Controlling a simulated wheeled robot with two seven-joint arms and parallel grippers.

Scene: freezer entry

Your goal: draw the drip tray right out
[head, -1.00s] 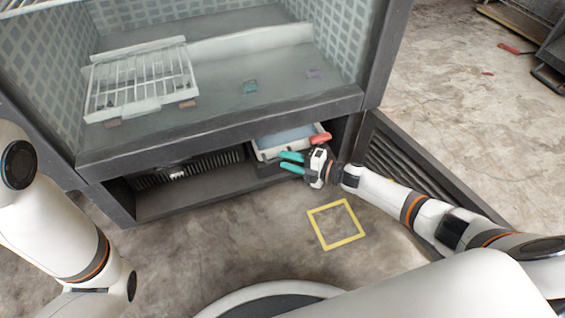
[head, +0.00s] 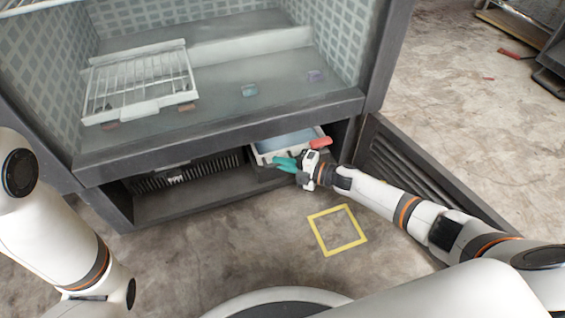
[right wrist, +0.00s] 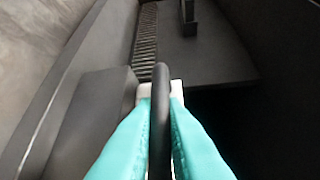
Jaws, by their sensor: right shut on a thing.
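The drip tray (head: 262,158) is a shallow pale tray with a bluish inside, seen in the head view in the low opening under the cabinet, at its right end. My right gripper (head: 284,163) is at the tray's front with its teal fingers together. In the right wrist view its fingers (right wrist: 160,125) are shut on a dark upright bar, which looks like the tray's handle (right wrist: 161,85). The tray's back part is hidden under the cabinet edge. My left arm shows at the left, but its gripper is out of view.
A red piece (head: 321,143) sits at the tray's right end. A black ribbed grille (head: 190,172) lies left in the opening. A slatted dark panel (head: 405,170) lies on the right. A yellow square outline (head: 346,247) marks clear floor in front.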

